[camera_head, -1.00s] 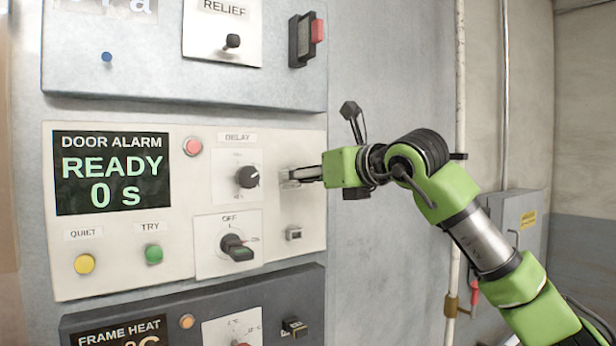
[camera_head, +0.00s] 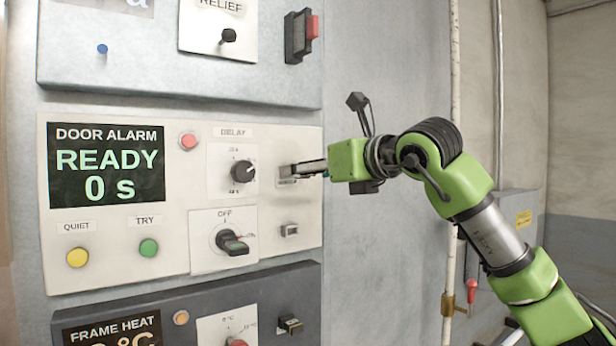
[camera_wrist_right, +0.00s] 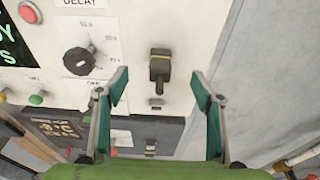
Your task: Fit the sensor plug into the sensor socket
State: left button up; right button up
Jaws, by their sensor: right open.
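The sensor plug (camera_wrist_right: 160,68) is a black body with a yellow band in the right wrist view. It stands at the panel, at the spot of the sensor socket, right of the delay knob. Whether it is fully seated, I cannot tell. The socket itself shows in the head view as a grey fitting (camera_head: 285,174), partly hidden by my fingers. My right gripper (camera_head: 304,168) reaches it from the right. In the wrist view my right gripper (camera_wrist_right: 159,76) is open, one finger on either side of the plug, with gaps to both. My left gripper is not in view.
The door alarm panel has a delay knob (camera_head: 242,171), an off switch (camera_head: 232,243) and a small grey fitting (camera_head: 289,230) below the socket. A dark frame heat panel (camera_head: 270,290) lies beneath. Bare wall (camera_head: 385,270) is free to the right.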

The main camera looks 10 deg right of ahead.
jog(key=b+v, duration=0.1)
jog(key=v, duration=0.2)
jog(key=b+v, duration=0.1)
jog(key=shift+s+d+f+b, duration=0.1)
jog(key=shift+s+f+b, duration=0.2)
jog(key=shift+s, duration=0.05)
dwell(0.5)
jog(key=v, duration=1.2)
jog(key=shift+w, duration=0.1)
